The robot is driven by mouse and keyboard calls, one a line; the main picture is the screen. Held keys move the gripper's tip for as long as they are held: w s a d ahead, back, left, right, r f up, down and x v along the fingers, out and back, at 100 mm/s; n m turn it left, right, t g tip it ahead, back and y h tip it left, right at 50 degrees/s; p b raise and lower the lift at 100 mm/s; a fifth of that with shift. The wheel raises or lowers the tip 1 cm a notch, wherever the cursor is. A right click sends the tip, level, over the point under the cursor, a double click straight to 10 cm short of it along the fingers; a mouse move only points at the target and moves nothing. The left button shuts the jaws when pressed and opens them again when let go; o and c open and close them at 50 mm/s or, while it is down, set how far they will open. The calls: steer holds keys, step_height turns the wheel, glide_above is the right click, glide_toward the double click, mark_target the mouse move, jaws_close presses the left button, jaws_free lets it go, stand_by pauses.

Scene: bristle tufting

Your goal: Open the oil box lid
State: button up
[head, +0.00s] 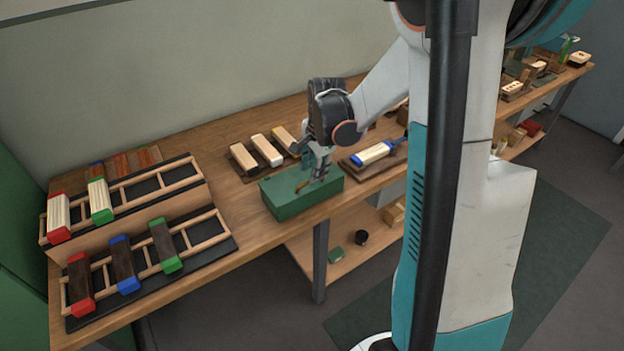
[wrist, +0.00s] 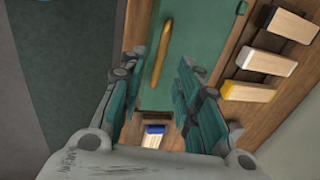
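The oil box (head: 292,208) is a green box on the bench, near its front edge. Its green lid (head: 277,187) lies shut on top and fills the upper middle of the wrist view (wrist: 205,28). A brass bar handle (head: 302,185) is on the lid; it also shows in the wrist view (wrist: 161,52). My gripper (head: 318,177) is over the right part of the lid, pointing down. Whether the fingertips touch the lid is unclear.
Several brush blocks (head: 266,150) lie on a wooden tray behind the box. A blue-ended brush (head: 371,153) lies on a board to its right. Two black racks (head: 150,270) with colour-ended brushes stand at left. Bare bench (head: 240,205) shows left of the box.

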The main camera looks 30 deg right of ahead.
steer(key=shift+w+f+b, duration=0.2)
steer(key=shift+f+b, duration=0.05)
steer(key=shift+f, duration=0.7)
steer(key=shift+w+f+b, duration=0.2)
steer(key=shift+f+b, duration=0.05)
steer(key=shift+f, duration=0.7)
steer(key=shift+c, duration=0.6)
jaws_close()
